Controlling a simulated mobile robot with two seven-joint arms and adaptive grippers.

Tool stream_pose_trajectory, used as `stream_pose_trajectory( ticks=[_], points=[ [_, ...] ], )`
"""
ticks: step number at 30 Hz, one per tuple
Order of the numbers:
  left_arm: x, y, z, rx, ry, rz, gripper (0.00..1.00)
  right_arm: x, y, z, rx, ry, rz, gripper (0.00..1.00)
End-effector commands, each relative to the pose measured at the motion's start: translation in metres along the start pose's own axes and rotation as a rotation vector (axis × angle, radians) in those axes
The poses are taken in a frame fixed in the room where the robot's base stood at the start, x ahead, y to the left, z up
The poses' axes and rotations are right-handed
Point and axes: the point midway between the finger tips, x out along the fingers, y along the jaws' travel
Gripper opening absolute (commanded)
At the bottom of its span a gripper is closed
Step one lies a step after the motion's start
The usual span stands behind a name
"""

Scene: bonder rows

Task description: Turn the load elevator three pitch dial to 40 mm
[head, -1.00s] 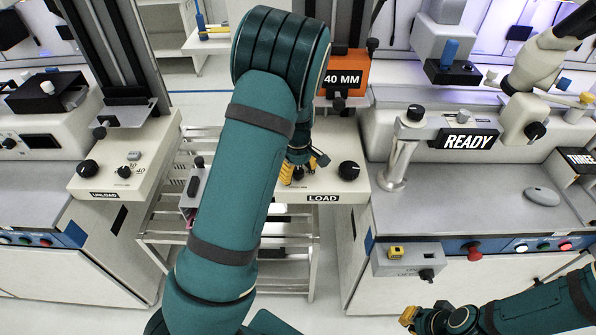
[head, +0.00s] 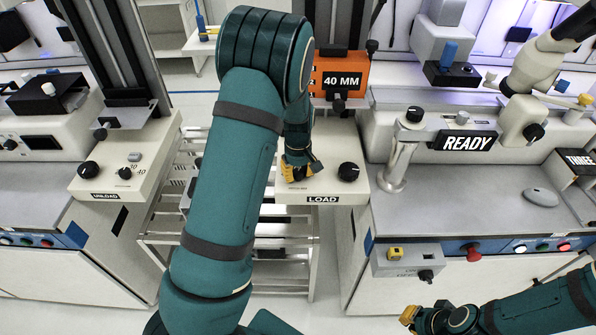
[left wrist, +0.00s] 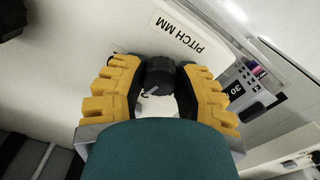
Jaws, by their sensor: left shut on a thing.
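The load elevator panel (head: 325,186), labelled LOAD, stands in the middle of the head view. My left gripper (head: 299,173) is low over its left part. In the left wrist view, a black pitch dial (left wrist: 160,75) sits between the yellow fingers of the left gripper (left wrist: 160,88), which are shut on it. A PITCH MM label (left wrist: 180,34) is beside it. The dial's scale and setting are hidden by the gripper. An orange box (head: 343,75) marked 40 MM stands behind the panel. My right gripper (head: 410,316) is at the bottom right, away from the panel; its opening is unclear.
Another black knob (head: 348,171) is on the panel, right of my left gripper. The UNLOAD panel (head: 115,170) is at the left, with an open rack (head: 220,240) between.

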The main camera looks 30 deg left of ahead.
Motion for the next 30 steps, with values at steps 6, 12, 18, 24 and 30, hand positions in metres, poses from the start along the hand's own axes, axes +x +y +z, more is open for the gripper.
stream_pose_trajectory(
  ticks=[6,12,18,24,30],
  points=[
    [-0.0005,-0.0001,-0.0006,0.205,0.0,0.002,0.0,-0.0021,-0.0008,-0.0011,0.001,0.002,0.0,0.0],
    [-0.0002,-0.0001,-0.0009,0.392,0.001,0.001,0.0,-0.002,-0.0007,-0.0012,0.001,0.003,0.0,0.0],
    [-0.0002,0.0002,-0.0007,0.553,0.002,0.001,0.0,-0.0013,-0.0005,-0.0008,0.001,0.002,0.0,0.0],
    [-0.0002,0.0004,-0.0007,0.671,0.002,0.001,0.0,-0.0006,-0.0002,-0.0003,0.0,0.001,0.0,0.0],
    [-0.0001,0.0005,-0.0006,0.743,0.002,0.001,0.0,-0.0003,-0.0001,-0.0001,0.0,0.0,0.0,0.0]
  ],
)
